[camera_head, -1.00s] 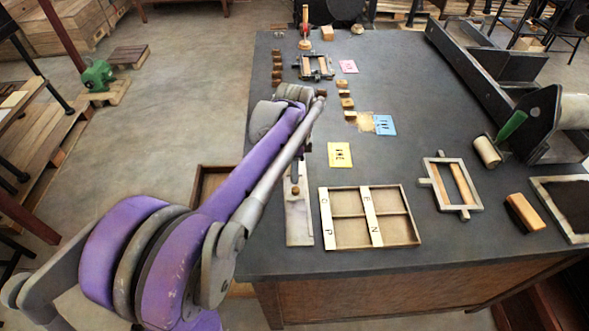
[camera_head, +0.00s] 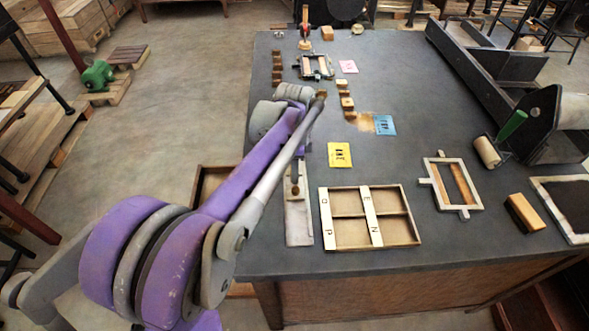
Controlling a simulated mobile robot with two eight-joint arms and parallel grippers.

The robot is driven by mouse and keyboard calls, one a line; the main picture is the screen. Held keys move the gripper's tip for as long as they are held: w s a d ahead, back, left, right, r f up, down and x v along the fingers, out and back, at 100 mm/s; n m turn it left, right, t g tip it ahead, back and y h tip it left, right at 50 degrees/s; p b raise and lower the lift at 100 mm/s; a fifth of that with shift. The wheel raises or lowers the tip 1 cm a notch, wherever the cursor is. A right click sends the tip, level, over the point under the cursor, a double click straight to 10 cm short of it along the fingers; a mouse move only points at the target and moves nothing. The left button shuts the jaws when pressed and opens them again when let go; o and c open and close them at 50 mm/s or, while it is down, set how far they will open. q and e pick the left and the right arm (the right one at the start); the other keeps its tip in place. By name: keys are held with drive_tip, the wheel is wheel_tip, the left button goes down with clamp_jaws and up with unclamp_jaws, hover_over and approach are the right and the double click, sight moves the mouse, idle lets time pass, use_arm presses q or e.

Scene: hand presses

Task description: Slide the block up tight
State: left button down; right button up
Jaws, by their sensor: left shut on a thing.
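My left arm comes in from the left and reaches over the bench's left edge. My left gripper (camera_head: 296,179) is small and mostly hidden behind the arm, low over a pale metal strip (camera_head: 299,226) that lies lengthwise near the left edge. It appears shut on a small brown block (camera_head: 295,190) on the strip. How the fingers sit on the block, and whether the block touches a stop, is hidden by the arm. My right gripper is not in view.
A shallow wooden tray (camera_head: 371,187) with lettered strips lies right of the metal strip. A large press (camera_head: 545,125) stands on the right. The middle of the bench is mostly clear.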

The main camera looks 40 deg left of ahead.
use_arm(q)
drive_tip(key=shift+w+a, duration=0.15)
drive_tip(key=shift+w, duration=0.05)
drive_tip(key=c, duration=0.9)
unclamp_jaws()
wheel_tip(320, 180, up, 11)
drive_tip(key=shift+f+p, duration=0.1)
drive_tip(key=shift+p, duration=0.3)
drive_tip(key=shift+s, duration=0.1)
